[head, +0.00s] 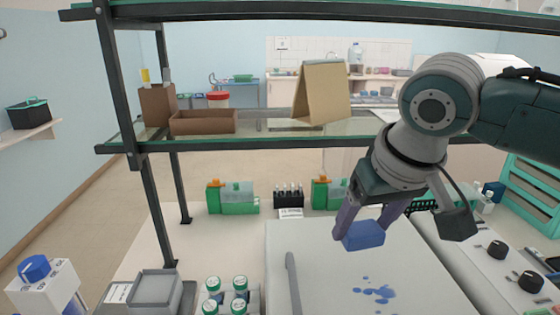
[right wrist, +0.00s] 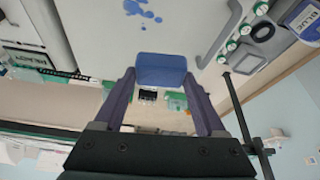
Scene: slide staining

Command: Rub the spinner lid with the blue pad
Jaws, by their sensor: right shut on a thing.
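The blue pad (head: 363,235) is a small block between the fingertips of my right gripper (head: 366,220), which is shut on it. In the head view it is over a large pale flat panel (head: 335,280), which appears to be the spinner lid. Blue stains (head: 378,291) lie on the panel, nearer to me than the pad. The right wrist view shows the pad (right wrist: 162,70) between the fingers and the stains (right wrist: 140,8) beyond it. I cannot tell whether the pad touches the panel. My left gripper is not in view.
A grey bar (head: 293,283) runs along the panel's left part. Green-capped jars (head: 239,283) and a grey tray (head: 155,288) stand to the left. Green boxes (head: 233,197) and a black vial rack (head: 288,196) stand behind. A glass shelf (head: 270,142) crosses above; black knobs (head: 531,281) are at right.

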